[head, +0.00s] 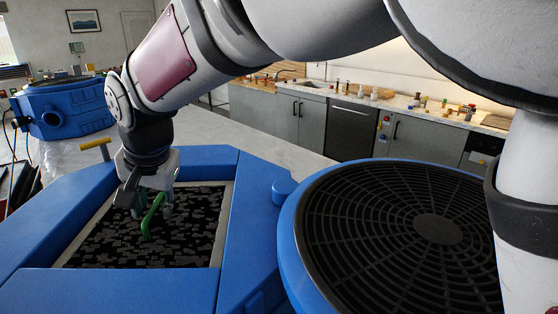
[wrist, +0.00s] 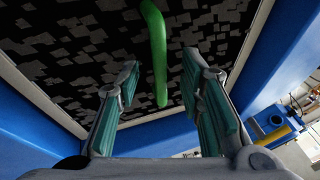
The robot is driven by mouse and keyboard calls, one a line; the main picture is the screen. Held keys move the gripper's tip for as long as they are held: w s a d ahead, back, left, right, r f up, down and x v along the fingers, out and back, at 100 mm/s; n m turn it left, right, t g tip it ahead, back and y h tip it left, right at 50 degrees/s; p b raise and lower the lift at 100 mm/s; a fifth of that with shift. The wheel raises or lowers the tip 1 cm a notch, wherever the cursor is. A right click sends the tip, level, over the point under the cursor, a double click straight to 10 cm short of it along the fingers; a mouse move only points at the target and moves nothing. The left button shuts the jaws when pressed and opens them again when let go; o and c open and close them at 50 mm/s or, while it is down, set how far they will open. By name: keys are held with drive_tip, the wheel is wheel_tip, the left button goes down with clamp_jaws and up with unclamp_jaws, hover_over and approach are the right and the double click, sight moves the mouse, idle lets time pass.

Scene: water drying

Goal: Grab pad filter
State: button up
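The pad filter (head: 190,225) is a flat dark panel with grey speckles, set in a pale border inside a blue housing. Its green handle (head: 152,216) stands up from it. In the wrist view the pad (wrist: 90,50) fills the upper part, and the handle (wrist: 158,50) runs between my two fingers. My gripper (head: 150,200) is over the pad, close to the handle. In the wrist view my gripper (wrist: 161,75) is open, with its teal finger pads apart on either side of the handle. I see gaps between the handle and both pads. The exact depth is unclear.
The blue housing rim (head: 120,287) surrounds the pad. A round blue fan unit with a black grille (head: 400,215) stands to the right. A yellow handle (head: 96,144) sits by the far left rim. Another blue machine (head: 70,108) and a kitchen counter (head: 345,98) are behind.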

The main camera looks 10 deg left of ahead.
drive_tip(key=shift+c, duration=0.6)
clamp_jaws()
